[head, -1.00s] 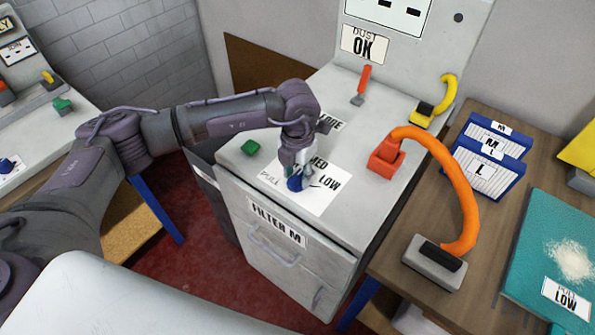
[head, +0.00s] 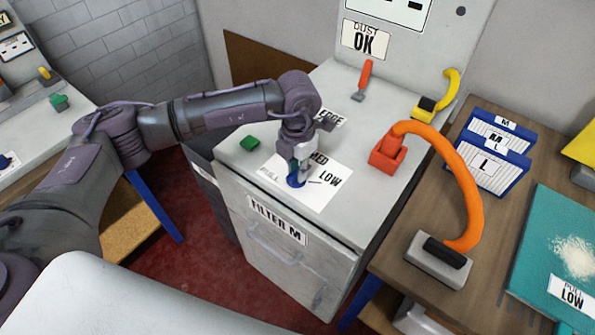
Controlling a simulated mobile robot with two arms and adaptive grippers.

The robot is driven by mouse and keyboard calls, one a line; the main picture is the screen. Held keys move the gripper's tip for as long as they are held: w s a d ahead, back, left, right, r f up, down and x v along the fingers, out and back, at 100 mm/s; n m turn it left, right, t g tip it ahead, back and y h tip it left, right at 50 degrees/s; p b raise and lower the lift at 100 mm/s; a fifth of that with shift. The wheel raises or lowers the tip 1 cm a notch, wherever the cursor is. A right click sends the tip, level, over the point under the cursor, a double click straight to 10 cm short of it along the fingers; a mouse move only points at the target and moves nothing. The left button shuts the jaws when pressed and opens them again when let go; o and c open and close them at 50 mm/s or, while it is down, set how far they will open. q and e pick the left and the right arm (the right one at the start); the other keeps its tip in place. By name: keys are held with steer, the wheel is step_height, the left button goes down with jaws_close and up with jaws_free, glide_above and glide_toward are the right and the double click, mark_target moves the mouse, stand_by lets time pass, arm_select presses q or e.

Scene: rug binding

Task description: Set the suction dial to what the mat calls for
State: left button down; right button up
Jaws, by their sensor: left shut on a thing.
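The blue suction dial (head: 296,182) sits on a white card (head: 322,199) on top of the grey cabinet. The card reads MED and LOW, with another word partly hidden on the left. My left gripper (head: 298,173) points down from above and is shut on the dial, covering most of it. A short dark line shows between the dial and the word LOW; I cannot tell the dial's exact setting. The teal mat (head: 532,246) at the right carries a label (head: 572,295) reading LOW, with a smaller word above it. My right gripper is not in view.
A green knob (head: 250,142), a red lever (head: 363,80), a yellow handle (head: 437,97) and a red socket (head: 387,153) with an orange hose (head: 463,180) stand around the dial. Blue filters (head: 492,150) stand on the wooden table. The cabinet front has a drawer labelled FILTER M (head: 277,222).

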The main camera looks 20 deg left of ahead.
arm_select(q)
steer(key=m+b, duration=0.3)
steer(key=b, duration=0.1)
steer(key=m+b, duration=0.1)
steer(key=m, duration=0.1)
steer(key=shift+f+m+b, duration=0.25)
steer(key=shift+m+b, duration=0.05)
steer(key=shift+b, duration=0.1)
steer(key=m+b, duration=0.3)
steer(key=shift+s+d+r, duration=0.1)
steer(key=shift+s, duration=0.05)
steer(key=shift+r+m+b, duration=0.15)
steer(key=shift+m+b, duration=0.4)
steer(key=shift+m, duration=0.35)
steer(key=c, duration=1.1)
jaws_free()
step_height(320, 180, up, 12)
steer(key=shift+r, duration=0.1)
steer(key=shift+s+f, duration=0.1)
steer(key=shift+f, duration=0.1)
